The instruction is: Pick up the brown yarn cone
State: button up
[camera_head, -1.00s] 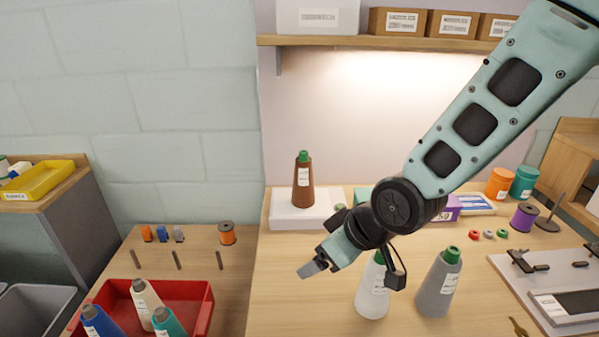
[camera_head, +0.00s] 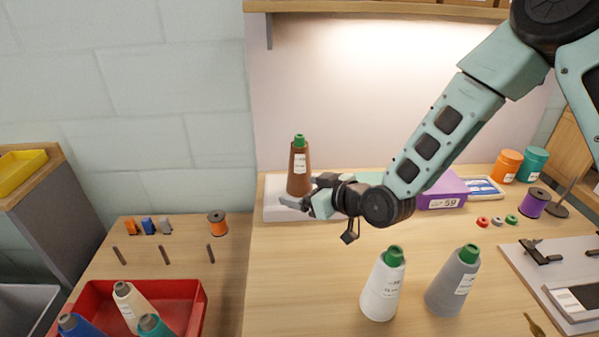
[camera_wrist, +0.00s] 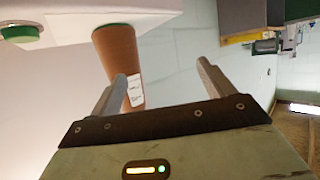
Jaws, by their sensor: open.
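The brown yarn cone (camera_head: 299,170) with a green top and white label stands upright on a white box (camera_head: 277,208) at the back of the table. My gripper (camera_head: 296,203) is open, just in front of the cone's lower part in the head view. In the wrist view the cone (camera_wrist: 120,58) rises beyond the fingers, nearer the left finger. The open gripper (camera_wrist: 165,85) has nothing between its fingertips. I cannot tell whether a finger touches the cone.
A white cone (camera_head: 382,288) and a grey cone (camera_head: 452,284) stand at the front of the table. A purple box (camera_head: 443,190) is right of my gripper. A red tray (camera_head: 184,300) holds several cones at lower left. A shelf (camera_head: 370,9) hangs above.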

aim_at(307, 175)
jog(key=w+d+t, duration=0.1)
jog(key=w, duration=0.1)
jog(key=w+d+f+m+t, duration=0.1)
jog(key=w+d+t, duration=0.1)
jog(key=shift+f+m+y, duration=0.15)
jog(key=shift+m+y, duration=0.15)
jog(key=shift+w+d+t, duration=0.35)
jog(key=shift+w+t, duration=0.05)
jog(key=shift+t, duration=0.3)
jog(key=shift+x, duration=1.2)
jog(key=p+x, duration=0.1)
jog(key=x, duration=0.3)
jog(key=shift+w+a+f+p, duration=0.15)
jog(key=shift+w+a+p, duration=0.1)
jog(key=shift+a+p, duration=0.05)
jog(key=c, duration=1.2)
